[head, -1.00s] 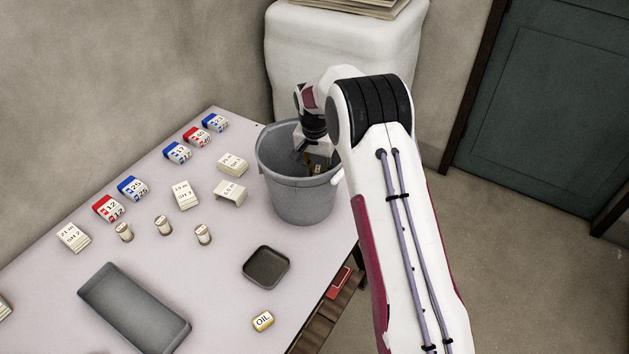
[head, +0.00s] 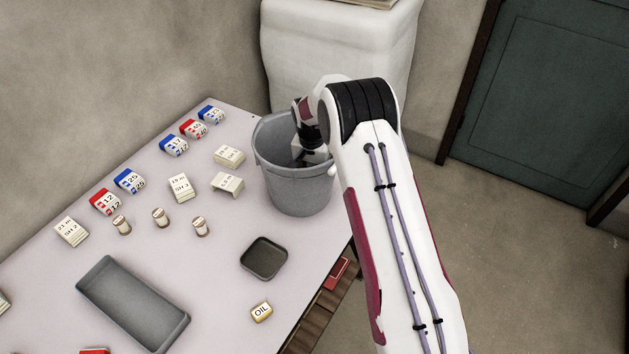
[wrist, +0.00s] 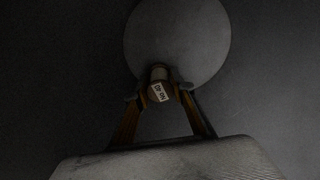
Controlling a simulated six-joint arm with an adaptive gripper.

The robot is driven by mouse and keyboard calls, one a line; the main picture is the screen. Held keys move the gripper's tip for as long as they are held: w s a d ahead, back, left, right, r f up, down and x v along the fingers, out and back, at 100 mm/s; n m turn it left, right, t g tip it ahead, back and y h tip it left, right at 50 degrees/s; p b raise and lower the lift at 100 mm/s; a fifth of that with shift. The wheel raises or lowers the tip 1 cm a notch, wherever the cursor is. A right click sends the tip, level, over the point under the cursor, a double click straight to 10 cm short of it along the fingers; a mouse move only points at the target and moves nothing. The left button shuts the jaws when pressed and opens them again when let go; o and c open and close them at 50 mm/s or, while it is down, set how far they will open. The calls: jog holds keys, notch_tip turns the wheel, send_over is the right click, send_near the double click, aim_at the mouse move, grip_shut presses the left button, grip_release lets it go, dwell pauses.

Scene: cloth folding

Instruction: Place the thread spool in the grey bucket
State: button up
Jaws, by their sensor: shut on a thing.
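The grey bucket (head: 297,190) stands upright at the far right corner of the table in the head view. My gripper (wrist: 159,91) reaches down inside it; in the head view its body (head: 312,155) shows through the bucket's mouth and its fingertips are hidden by the wall. In the wrist view my fingers are shut on a thread spool (wrist: 160,93) with a pale label. Beyond the spool is the round bucket floor (wrist: 178,38). I cannot tell whether the spool touches the floor.
Three more spools (head: 200,226) stand on the table (head: 215,285). Several labelled blocks (head: 130,181) lie behind them. A long grey tray (head: 133,303), a small dark tray (head: 264,258) and an OIL container (head: 261,312) are nearer. A white bin (head: 335,45) stands behind the bucket.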

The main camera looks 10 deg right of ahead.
jog(key=shift+f, duration=0.6)
jog(key=shift+f, duration=0.1)
jog(key=o, duration=0.8)
jog(key=shift+c, duration=0.2)
jog(key=shift+s+a+r, duration=0.15)
jog(key=shift+s+r, duration=0.05)
jog(key=shift+r, duration=1.8)
jog(key=shift+s+a+r, duration=0.1)
jog(key=shift+s+r, duration=0.15)
jog(key=shift+r, duration=1.8)
jog(key=shift+s+a+r, duration=0.15)
jog(key=shift+s+r, duration=0.05)
jog(key=shift+r, duration=1.8)
jog(key=shift+r, duration=0.1)
